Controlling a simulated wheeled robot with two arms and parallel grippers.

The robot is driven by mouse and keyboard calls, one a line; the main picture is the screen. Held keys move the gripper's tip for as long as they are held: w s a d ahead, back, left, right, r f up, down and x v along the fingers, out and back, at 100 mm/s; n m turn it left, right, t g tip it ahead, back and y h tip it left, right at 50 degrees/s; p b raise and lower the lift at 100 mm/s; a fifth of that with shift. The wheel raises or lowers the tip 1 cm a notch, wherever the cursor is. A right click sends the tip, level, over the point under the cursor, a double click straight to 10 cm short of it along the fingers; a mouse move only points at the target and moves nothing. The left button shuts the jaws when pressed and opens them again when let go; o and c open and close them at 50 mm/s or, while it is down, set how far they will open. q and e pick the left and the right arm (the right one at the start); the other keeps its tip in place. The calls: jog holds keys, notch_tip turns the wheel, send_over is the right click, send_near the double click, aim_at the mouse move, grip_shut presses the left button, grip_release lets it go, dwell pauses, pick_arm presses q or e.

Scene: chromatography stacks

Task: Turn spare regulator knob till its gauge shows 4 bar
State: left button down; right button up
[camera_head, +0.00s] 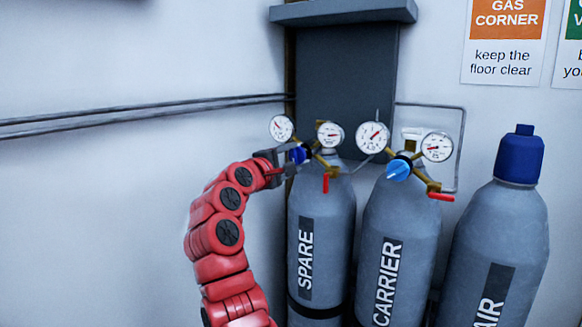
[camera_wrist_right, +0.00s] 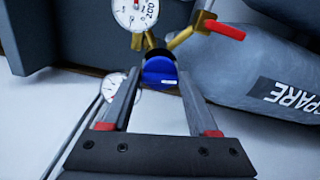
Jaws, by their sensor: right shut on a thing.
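The spare cylinder (camera_head: 318,215) stands left of the carrier cylinder, with a brass regulator and two round gauges on top. Its left gauge (camera_head: 282,128) and right gauge (camera_head: 330,133) are too small to read surely. The blue regulator knob (camera_head: 299,154) faces left. My right gripper (camera_head: 291,157) is shut on this knob. In the right wrist view the knob (camera_wrist_right: 159,71) sits between the fingertips, with a pale mark on its face. A gauge marked 200 (camera_wrist_right: 137,12) shows above it; another gauge (camera_wrist_right: 123,104) is partly hidden by a finger. My left gripper is out of view.
A red lever (camera_head: 326,183) hangs below the spare regulator. The carrier cylinder (camera_head: 405,220) has its own gauges and a lighter blue knob (camera_head: 398,169). A capped cylinder (camera_head: 510,240) stands at right. Pipes (camera_head: 140,109) run along the left wall, where space is free.

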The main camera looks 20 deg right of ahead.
jog(key=m, duration=0.2)
jog(key=m+b, duration=0.1)
jog(key=shift+f+m, duration=0.2)
jog(key=shift+m, duration=2.1)
jog(key=o, duration=1.4)
jog(key=shift+a, duration=0.1)
jog(key=b+v, duration=0.3)
jog(key=v, duration=1.4)
jog(key=shift+s+a, duration=0.1)
jog(key=shift+a, duration=0.05)
